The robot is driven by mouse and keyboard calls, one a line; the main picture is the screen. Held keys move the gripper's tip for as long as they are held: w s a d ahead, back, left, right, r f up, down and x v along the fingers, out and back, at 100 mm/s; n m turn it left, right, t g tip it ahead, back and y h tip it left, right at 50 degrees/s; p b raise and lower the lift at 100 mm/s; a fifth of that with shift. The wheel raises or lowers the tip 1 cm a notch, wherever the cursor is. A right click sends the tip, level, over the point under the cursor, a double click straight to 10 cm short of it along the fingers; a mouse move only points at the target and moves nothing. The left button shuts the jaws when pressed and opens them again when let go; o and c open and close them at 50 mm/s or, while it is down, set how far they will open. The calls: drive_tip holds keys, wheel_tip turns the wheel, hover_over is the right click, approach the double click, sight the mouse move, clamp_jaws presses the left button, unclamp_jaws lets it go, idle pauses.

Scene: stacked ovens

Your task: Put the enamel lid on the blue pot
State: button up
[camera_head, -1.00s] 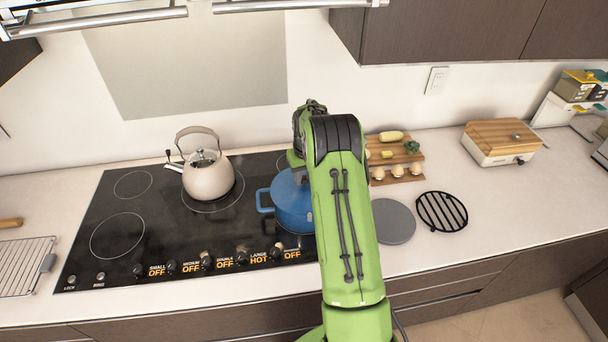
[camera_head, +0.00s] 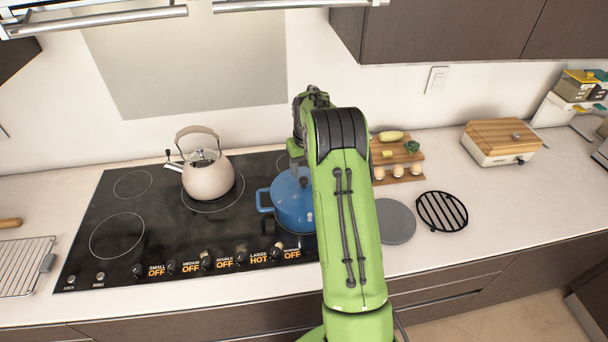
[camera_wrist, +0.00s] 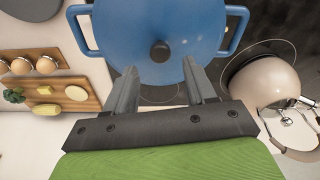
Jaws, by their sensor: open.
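The blue pot (camera_head: 292,217) stands on the right part of the cooktop; its side handles also show in the wrist view (camera_wrist: 237,30). The blue enamel lid (camera_wrist: 150,22), with a dark knob (camera_wrist: 160,51), lies over the pot's mouth and appears seated on it. The knob also shows in the head view (camera_head: 304,182). My gripper (camera_wrist: 157,68) is open and empty above the lid, its two fingers apart with the knob just beyond the gap between them. In the head view, my arm hides the pot's right side.
A beige kettle (camera_head: 208,178) stands left of the pot on the black cooktop (camera_head: 150,205). A grey disc (camera_head: 396,222), a black round trivet (camera_head: 442,211) and a wooden rack with eggs and vegetables (camera_head: 398,165) are on the right counter. Cabinets hang above.

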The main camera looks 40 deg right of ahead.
wheel_tip(320, 180, up, 8)
drive_tip(key=s, duration=0.1)
drive_tip(key=s+a+r+n+t, duration=0.2)
drive_tip(key=s+a+r, duration=1)
drive_tip(key=a, duration=0.4)
drive_tip(key=s+a+f+n+t, duration=0.1)
drive_tip(key=s+a, duration=0.3)
drive_tip(key=s, duration=0.5)
drive_tip(key=s+a+f+t, duration=0.1)
drive_tip(key=s+a, duration=0.3)
drive_tip(key=s, duration=0.5)
drive_tip(key=shift+d+f+b, duration=0.1)
drive_tip(key=shift+f+b, duration=2.25)
drive_tip(key=shift+b, duration=0.1)
drive_tip(key=shift+w, duration=0.1)
